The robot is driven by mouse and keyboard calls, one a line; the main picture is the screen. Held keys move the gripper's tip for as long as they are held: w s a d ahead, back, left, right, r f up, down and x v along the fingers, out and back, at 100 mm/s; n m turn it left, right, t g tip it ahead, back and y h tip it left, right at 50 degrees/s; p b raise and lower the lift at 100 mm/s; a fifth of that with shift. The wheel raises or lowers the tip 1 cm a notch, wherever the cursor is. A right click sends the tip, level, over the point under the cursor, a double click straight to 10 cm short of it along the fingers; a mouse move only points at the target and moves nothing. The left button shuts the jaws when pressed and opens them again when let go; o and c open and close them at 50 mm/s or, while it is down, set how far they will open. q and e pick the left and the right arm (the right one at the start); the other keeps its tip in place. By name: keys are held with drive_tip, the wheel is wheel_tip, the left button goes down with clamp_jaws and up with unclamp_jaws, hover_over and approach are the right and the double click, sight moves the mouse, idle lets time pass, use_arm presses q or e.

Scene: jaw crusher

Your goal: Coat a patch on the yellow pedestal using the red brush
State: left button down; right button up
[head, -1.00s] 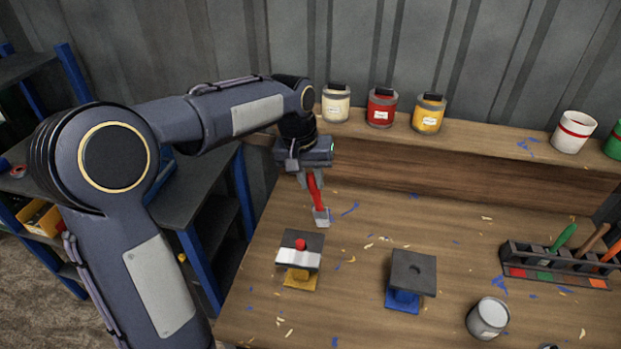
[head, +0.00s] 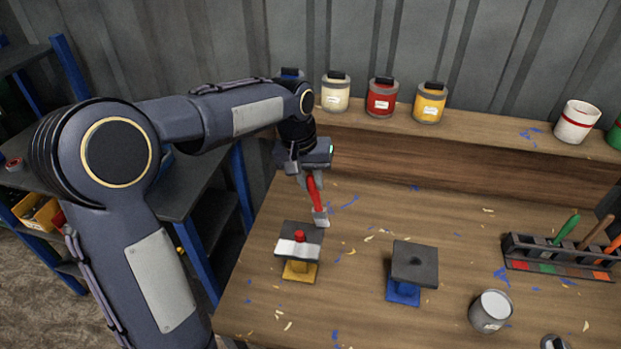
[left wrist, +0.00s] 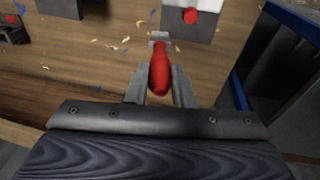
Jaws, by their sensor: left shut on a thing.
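My left gripper (head: 312,176) is shut on the red brush (head: 317,199), which points down with its pale bristle end low, a little behind the yellow pedestal. In the left wrist view the red handle (left wrist: 160,70) sits between the two fingers. The yellow pedestal (head: 299,271) stands at the left of the bench. It has a dark square top with a whitish band across its front and a red knob on it. The whitish band and red knob (left wrist: 191,15) also show in the left wrist view. The brush looks apart from the pedestal. My right gripper is not seen.
A blue pedestal (head: 404,290) with a dark top stands to the right. An open grey can (head: 490,311) stands near the front. A rack (head: 558,262) holds brushes at right. Paint jars (head: 381,98) and a white pot (head: 576,122) line the back shelf.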

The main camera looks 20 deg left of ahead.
use_arm(q)
drive_tip(key=shift+f+b, duration=0.35)
drive_tip(key=shift+f, duration=0.15)
idle(0.4)
drive_tip(key=shift+s+a, duration=1.25)
drive_tip(key=shift+a, duration=3.45)
drive_tip(key=shift+w+d+p, duration=0.35)
drive_tip(key=shift+w+d, duration=0.05)
drive_tip(key=shift+d, duration=1.15)
drive_tip(key=shift+w+d+p, duration=0.3)
drive_tip(key=shift+w+d, duration=0.15)
drive_tip(key=shift+d, duration=1.15)
drive_tip(key=shift+w+d+p, duration=0.35)
drive_tip(key=shift+w+d, duration=0.05)
drive_tip(key=shift+d, duration=1.15)
drive_tip(key=shift+r, duration=0.1)
